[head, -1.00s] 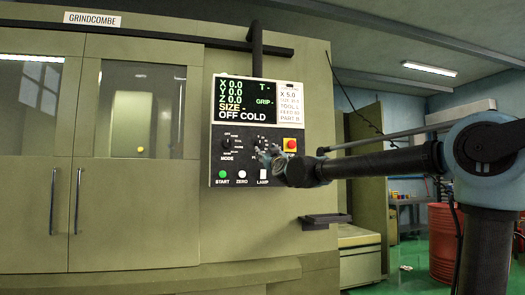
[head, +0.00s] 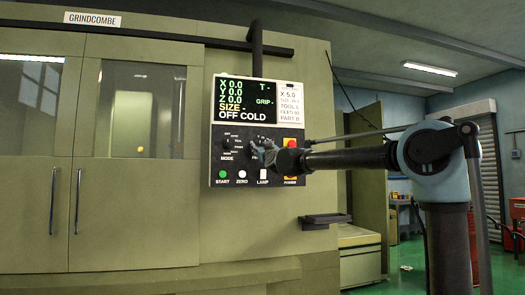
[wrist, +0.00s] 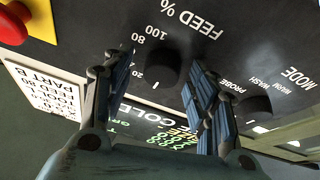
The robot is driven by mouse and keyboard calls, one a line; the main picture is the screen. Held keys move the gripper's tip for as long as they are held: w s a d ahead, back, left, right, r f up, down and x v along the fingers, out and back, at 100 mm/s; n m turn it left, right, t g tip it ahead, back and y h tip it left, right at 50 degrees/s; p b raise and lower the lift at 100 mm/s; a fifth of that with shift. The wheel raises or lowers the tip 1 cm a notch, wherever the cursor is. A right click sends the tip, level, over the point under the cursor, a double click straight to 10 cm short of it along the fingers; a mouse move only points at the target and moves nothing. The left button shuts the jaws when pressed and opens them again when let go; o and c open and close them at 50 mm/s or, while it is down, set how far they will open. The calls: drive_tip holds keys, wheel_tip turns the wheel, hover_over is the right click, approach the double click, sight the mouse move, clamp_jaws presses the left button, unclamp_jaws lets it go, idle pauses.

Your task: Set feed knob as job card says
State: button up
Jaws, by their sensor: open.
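The feed knob (wrist: 162,70) is a black round knob under the FEED % lettering in the wrist view, which shows the panel upside down. A small white mark shows at its lower edge, and 20, 80 and 100 are printed around it. My gripper (wrist: 158,62) is open, with one finger on each side of the knob; contact is unclear. In the head view my gripper (head: 264,152) covers most of the knob. The job card (head: 288,103) is white, right of the screen; its feed number is too small to read surely. It also shows in the wrist view (wrist: 50,95).
The control panel (head: 215,160) hangs on the green machine. The mode knob (head: 228,145) sits left of my gripper, and the red stop button (head: 290,143) on yellow sits right. Start (head: 222,174), zero (head: 242,174) and lamp (head: 263,174) buttons lie below. The screen (head: 243,100) reads OFF COLD.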

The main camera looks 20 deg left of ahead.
drive_tip(key=c, duration=1.1)
drive_tip(key=shift+o, duration=0.2)
